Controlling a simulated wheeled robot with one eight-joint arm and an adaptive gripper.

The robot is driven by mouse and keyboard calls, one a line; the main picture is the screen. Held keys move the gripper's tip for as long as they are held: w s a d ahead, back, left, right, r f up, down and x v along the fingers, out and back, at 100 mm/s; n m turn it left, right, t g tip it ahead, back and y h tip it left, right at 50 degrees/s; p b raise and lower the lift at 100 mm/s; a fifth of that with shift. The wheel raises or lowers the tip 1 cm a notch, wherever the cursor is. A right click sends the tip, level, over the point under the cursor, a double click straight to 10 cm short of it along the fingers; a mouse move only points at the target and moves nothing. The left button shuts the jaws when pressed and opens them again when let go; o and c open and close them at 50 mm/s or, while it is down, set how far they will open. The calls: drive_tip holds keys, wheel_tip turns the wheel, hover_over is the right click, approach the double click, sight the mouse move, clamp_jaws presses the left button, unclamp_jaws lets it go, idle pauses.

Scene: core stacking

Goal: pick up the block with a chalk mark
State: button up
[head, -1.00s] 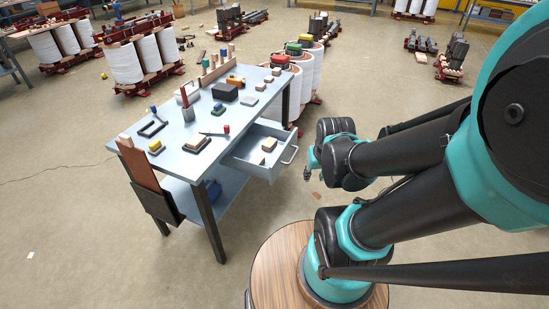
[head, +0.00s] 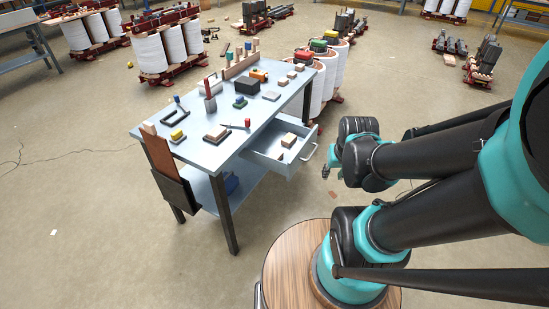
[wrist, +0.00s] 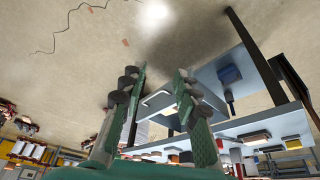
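A pale block (head: 289,139) lies in the open drawer (head: 302,158). I cannot make out a chalk mark on any block at this size. My gripper (head: 326,173) is to the right of the drawer, apart from the table, and looks small there. In the wrist view my gripper (wrist: 158,90) has its two green fingers spread wide with nothing between them. The table and drawer show upside down behind the fingers.
The tabletop also bears a black block (head: 247,86), a yellow-topped piece (head: 177,135), a dark-based wooden piece (head: 215,133) and a red-handled tool (head: 247,122). White coil stacks (head: 330,75) stand behind the table. The floor in front is clear.

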drive_tip(key=o, duration=0.4)
drive_tip(key=shift+w+r, duration=0.1)
drive_tip(key=shift+w, duration=0.1)
drive_tip(key=o, duration=0.5)
drive_tip(key=w+a+r+n, duration=0.1)
drive_tip(key=w, duration=0.2)
drive_tip(key=w+a+n, duration=0.1)
drive_tip(key=w, duration=0.1)
drive_tip(key=w+a+r+n+g, duration=0.1)
drive_tip(key=w, duration=0.2)
drive_tip(key=shift+w+r, duration=0.35)
drive_tip(key=n+g, duration=0.3)
drive_tip(key=n, duration=0.6)
hover_over(274, 154)
wheel_tip(274, 154, down, 6)
drive_tip(key=shift+m, duration=0.3)
wheel_tip(274, 154, down, 11)
drive_tip(key=shift+s+f, duration=0.1)
drive_tip(key=shift+s, duration=0.05)
drive_tip(key=shift+a+f, duration=0.1)
drive_tip(key=shift+f, duration=2.45)
